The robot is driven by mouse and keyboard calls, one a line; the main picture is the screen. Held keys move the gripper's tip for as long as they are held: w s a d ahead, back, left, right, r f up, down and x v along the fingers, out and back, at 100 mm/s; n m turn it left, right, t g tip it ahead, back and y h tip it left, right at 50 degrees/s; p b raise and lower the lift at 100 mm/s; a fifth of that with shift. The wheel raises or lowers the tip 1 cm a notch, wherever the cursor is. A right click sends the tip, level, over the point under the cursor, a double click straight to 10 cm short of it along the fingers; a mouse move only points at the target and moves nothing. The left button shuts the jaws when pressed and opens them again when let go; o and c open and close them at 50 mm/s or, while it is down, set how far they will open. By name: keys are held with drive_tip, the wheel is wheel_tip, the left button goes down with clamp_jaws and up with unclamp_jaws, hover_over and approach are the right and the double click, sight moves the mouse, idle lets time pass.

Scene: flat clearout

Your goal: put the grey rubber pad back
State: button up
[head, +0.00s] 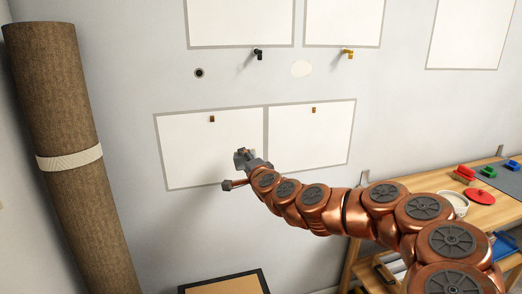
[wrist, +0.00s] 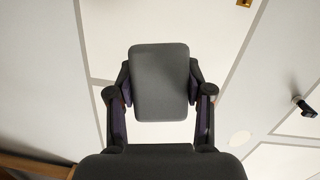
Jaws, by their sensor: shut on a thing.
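My gripper (head: 243,158) is raised in front of the wall, near the gap between two low white panels in the head view. In the wrist view my gripper (wrist: 160,92) is shut on the grey rubber pad (wrist: 160,80), a rounded rectangular slab with a finger on each side of it. The pad faces the wrist camera and hides part of the wall behind it. In the head view the pad is too small to make out clearly at the gripper's tip.
A rolled brown carpet (head: 55,110) stands at the left. The wall has a black hook (head: 258,54), a yellow hook (head: 348,53), a dark ring (head: 199,73) and a cream oval (head: 301,69). A wooden bench (head: 423,225) stands right; a black-edged board (head: 225,284) is low down.

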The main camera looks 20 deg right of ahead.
drive_tip(key=w+a+f+h, duration=0.1)
drive_tip(key=w+a+f, duration=0.1)
drive_tip(key=a+f, duration=0.2)
drive_tip(key=shift+w+m, duration=0.2)
drive_tip(key=shift+m, duration=0.1)
drive_tip(key=shift+a, duration=0.15)
drive_tip(key=shift+f, duration=0.1)
